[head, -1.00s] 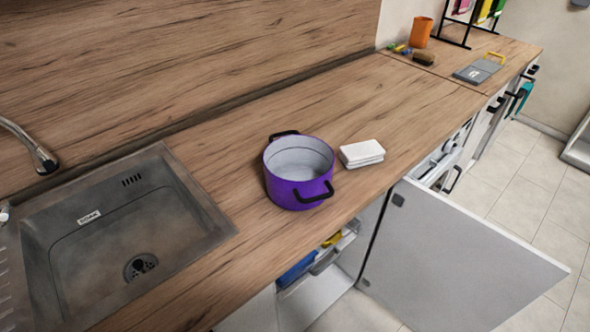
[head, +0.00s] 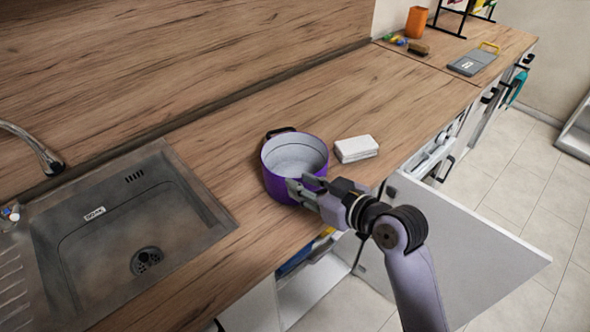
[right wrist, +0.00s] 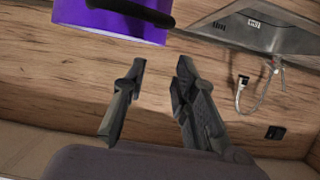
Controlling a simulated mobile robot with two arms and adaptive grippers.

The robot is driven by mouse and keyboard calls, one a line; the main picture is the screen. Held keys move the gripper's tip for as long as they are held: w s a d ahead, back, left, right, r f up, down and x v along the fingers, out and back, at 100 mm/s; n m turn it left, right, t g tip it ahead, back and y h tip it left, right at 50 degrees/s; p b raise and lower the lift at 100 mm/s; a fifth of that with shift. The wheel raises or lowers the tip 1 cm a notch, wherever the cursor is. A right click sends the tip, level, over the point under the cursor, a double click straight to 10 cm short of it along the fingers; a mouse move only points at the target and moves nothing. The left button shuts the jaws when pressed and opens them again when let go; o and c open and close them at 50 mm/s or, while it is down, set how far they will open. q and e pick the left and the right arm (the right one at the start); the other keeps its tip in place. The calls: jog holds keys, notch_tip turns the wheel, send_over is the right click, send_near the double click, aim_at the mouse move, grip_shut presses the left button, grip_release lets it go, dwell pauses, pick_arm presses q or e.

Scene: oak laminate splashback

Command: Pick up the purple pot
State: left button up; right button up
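The purple pot (head: 278,184) stands upright on the wooden counter, right of the sink. It looks empty, with a pale inside and dark handles. Its back handle (head: 281,132) shows; my right gripper hides the near handle in the head view. My right gripper (head: 298,186) is at the pot's near right side. In the right wrist view its two fingers (right wrist: 158,70) are apart with nothing between them, and the purple pot (right wrist: 85,17) with a dark handle (right wrist: 135,10) lies just beyond the fingertips. My left gripper is not in view.
A white block-like stack (head: 356,149) lies right of the pot. The sink (head: 125,225) with its faucet is at left. A cabinet door (head: 470,235) stands open below the counter. An orange cup (head: 417,22) and a grey board (head: 473,62) are at the far end.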

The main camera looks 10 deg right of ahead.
aim_at(271, 170)
jog(key=p+x, duration=0.1)
jog(key=x, duration=1.1)
jog(key=shift+w+a+f, duration=0.15)
jog(key=shift+a, duration=0.05)
grip_shut()
dwell(0.6)
